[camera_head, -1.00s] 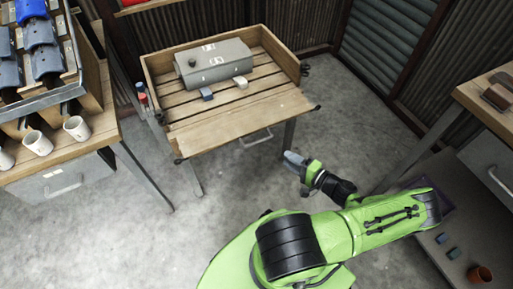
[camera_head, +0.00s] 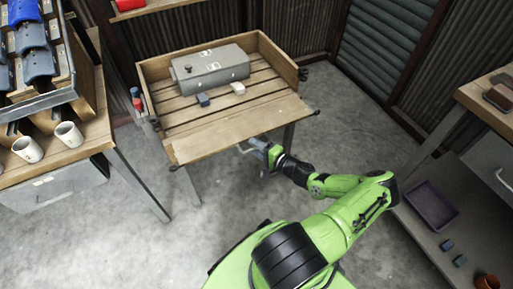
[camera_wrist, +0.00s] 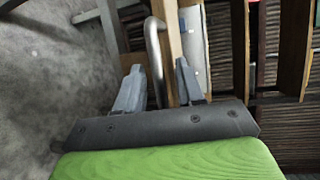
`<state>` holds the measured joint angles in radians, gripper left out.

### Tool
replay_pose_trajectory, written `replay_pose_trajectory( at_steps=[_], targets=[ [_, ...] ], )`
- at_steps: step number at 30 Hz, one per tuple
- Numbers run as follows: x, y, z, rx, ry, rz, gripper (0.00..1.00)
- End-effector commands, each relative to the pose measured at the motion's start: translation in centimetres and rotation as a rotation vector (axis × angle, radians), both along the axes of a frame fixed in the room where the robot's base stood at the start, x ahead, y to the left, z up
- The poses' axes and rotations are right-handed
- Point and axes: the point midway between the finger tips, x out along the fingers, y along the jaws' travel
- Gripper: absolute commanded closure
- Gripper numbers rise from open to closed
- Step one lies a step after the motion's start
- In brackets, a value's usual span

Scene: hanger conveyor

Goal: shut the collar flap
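The collar is a low wooden frame (camera_head: 283,62) around a slatted wooden top. Its front board, the flap (camera_head: 245,127), is folded down outward and lies nearly flat at the front. A grey metal handle (camera_head: 245,149) sits at the flap's underside; in the wrist view the bent handle bar (camera_wrist: 153,45) shows ahead, between the fingers. My gripper (camera_head: 264,148) is just below the flap's front edge, right at the handle. In the wrist view my gripper (camera_wrist: 160,85) is open, fingers apart. Whether a finger touches the bar cannot be told.
A bench with mugs (camera_head: 69,134) is at left. A shelf with a purple tray (camera_head: 431,205) is at right. Floor in front is clear.

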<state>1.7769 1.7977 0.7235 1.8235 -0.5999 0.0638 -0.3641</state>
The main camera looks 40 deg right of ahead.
Motion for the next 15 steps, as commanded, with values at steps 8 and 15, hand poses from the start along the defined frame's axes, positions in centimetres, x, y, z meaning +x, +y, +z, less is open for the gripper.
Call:
replay_pose_trajectory(
  at_steps=[8,15],
  targets=[
    [-0.04,0.01,0.01,0.0,0.0,0.001,1.0],
    [-0.06,0.0,0.0,0.0,0.0,0.001,1.0]
  ],
)
